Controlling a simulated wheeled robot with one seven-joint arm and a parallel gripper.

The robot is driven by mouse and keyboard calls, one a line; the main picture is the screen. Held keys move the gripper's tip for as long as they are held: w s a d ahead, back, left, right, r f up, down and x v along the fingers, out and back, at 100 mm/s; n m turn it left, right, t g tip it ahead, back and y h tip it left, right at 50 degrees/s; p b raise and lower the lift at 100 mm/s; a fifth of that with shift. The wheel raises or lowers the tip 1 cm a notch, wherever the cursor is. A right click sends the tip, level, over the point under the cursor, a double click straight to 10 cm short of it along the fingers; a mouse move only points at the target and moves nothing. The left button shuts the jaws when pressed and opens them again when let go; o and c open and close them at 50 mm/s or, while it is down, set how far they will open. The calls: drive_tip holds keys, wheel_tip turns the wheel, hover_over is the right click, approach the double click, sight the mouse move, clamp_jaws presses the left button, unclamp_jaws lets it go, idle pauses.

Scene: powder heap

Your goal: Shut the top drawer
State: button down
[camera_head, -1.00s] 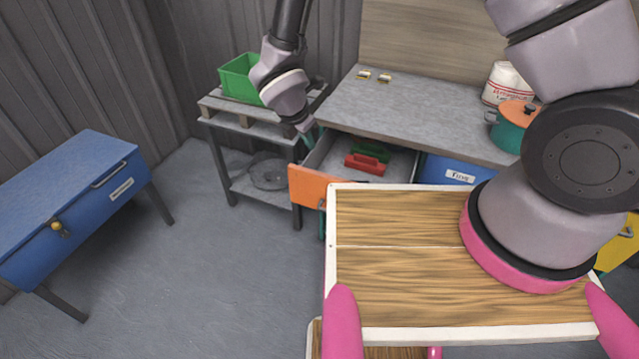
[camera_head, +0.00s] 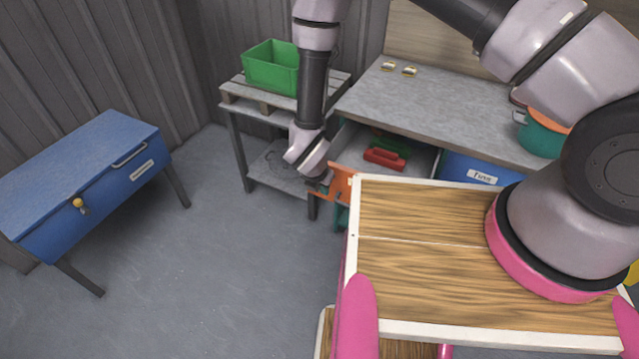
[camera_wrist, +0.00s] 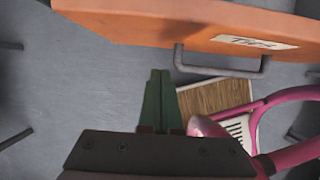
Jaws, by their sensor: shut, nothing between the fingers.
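The top drawer stands open under the grey worktop. Its orange front (camera_head: 341,182) shows in the head view, partly hidden by my arm and by my own wooden deck. A red item (camera_head: 384,158) and a green item (camera_head: 392,144) lie inside it. In the wrist view the orange front (camera_wrist: 190,27) crosses the top, with a grey bar handle (camera_wrist: 222,68) and a white label (camera_wrist: 254,43). My gripper (camera_wrist: 159,74) is shut and empty, its green fingertips just outside the drawer front, to the left of the handle and apart from it.
A green crate (camera_head: 272,66) sits on a grey side table left of the worktop (camera_head: 440,108). A blue cabinet (camera_head: 90,180) stands at far left. A teal pot (camera_head: 543,137) is on the worktop's right. Floor (camera_head: 220,270) between is clear.

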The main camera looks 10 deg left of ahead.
drive_tip(key=shift+w+d+r, duration=0.1)
drive_tip(key=shift+w+d, duration=0.15)
drive_tip(key=shift+w, duration=0.5)
drive_tip(key=shift+w+d+r, duration=0.1)
drive_tip(key=shift+w+d, duration=0.15)
drive_tip(key=shift+w, duration=0.5)
drive_tip(key=shift+w, duration=0.15)
